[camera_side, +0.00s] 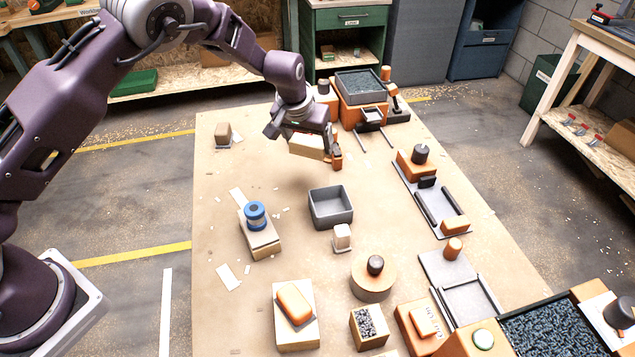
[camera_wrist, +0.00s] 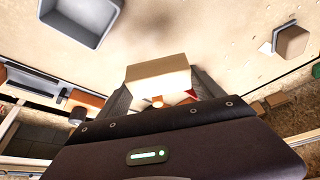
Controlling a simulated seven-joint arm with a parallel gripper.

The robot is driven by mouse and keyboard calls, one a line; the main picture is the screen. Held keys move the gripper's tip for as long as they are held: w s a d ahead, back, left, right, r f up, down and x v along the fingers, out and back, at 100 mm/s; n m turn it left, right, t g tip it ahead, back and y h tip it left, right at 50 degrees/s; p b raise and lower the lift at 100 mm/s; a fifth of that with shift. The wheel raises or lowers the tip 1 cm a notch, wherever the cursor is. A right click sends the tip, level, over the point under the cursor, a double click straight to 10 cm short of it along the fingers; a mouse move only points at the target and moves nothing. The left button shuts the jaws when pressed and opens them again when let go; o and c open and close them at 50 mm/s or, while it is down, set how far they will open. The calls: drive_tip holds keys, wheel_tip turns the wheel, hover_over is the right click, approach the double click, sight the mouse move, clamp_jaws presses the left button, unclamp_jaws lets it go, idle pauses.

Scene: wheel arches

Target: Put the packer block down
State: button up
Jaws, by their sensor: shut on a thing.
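My gripper (camera_side: 318,147) is shut on a pale wooden packer block (camera_side: 305,147), held above the tan work surface (camera_side: 290,200) toward its far half. In the wrist view the packer block (camera_wrist: 158,76) lies crosswise between the two grey fingers. A small orange part (camera_side: 337,161) shows beside the gripper; I cannot tell what it belongs to. The underside of the block and its exact height above the surface are hard to judge.
A grey open bin (camera_side: 331,222) stands nearer on the surface, with a small pale block (camera_side: 342,237) beside it. A blue spool (camera_side: 255,213) sits on a wooden block at left. A tan block (camera_side: 223,131) stands far left. Orange fixtures (camera_side: 415,163) line the right side.

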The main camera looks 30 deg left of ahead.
sight(320, 146)
drive_tip(key=d, duration=0.1)
drive_tip(key=d+n, duration=0.1)
drive_tip(key=d+n+y, duration=0.1)
drive_tip(key=shift+s+d, duration=0.15)
drive_tip(key=shift+s, duration=0.1)
wheel_tip(320, 146, down, 9)
drive_tip(key=shift+r, duration=0.1)
drive_tip(key=o, duration=1.3)
drive_tip(key=shift+o, duration=0.2)
drive_tip(key=v, duration=1.2)
drive_tip(key=shift+w+r, duration=0.15)
drive_tip(key=shift+w, duration=0.05)
drive_tip(key=shift+g, duration=0.3)
